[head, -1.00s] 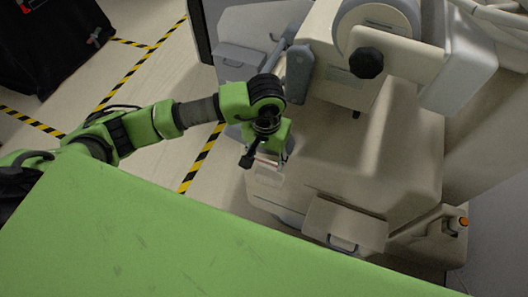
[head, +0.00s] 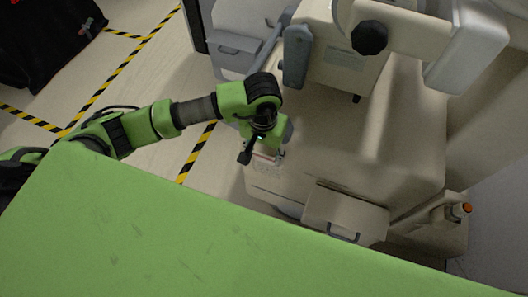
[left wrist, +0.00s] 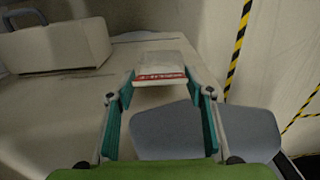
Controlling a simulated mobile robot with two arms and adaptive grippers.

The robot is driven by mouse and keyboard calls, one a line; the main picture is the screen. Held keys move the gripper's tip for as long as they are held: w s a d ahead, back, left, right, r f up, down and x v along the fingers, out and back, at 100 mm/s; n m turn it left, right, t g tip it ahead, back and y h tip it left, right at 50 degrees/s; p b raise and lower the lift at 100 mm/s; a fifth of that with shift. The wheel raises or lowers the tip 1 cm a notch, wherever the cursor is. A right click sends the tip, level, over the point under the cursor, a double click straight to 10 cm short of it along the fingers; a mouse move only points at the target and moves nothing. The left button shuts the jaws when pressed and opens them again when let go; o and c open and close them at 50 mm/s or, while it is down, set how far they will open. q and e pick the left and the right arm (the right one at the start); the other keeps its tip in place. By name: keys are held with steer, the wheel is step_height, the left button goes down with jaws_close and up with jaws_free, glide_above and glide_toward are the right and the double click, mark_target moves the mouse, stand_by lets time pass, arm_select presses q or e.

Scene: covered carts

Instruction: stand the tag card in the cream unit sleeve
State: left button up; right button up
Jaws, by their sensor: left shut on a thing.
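The tag card (left wrist: 162,77), pale with a red printed strip, sits between the fingertips of my left gripper (left wrist: 160,83) in the left wrist view. In the head view, my left gripper (head: 268,150) is shut on it at the near left edge of the cream unit (head: 340,150). A small pale piece (head: 268,168) shows just below the fingers there. In the left wrist view, a pale flat piece (left wrist: 160,58) lies just beyond the red strip. I cannot tell whether this is the sleeve or more of the card. My right gripper is not in view.
A cream box with a handle (head: 345,212) stands out from the unit's near side. A grey panel (left wrist: 205,130) lies below the fingers in the left wrist view. A black knob (head: 369,37) sits above. Floor with striped tape (head: 197,153) is at left.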

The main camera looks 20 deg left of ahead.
arm_select(q)
steer(key=o, duration=1.1)
steer(key=shift+c, duration=0.2)
steer(key=shift+r, duration=0.15)
step_height(320, 180, up, 12)
steer(key=shift+s, duration=0.15)
steer(key=shift+s+f, duration=0.1)
steer(key=shift+f, duration=0.1)
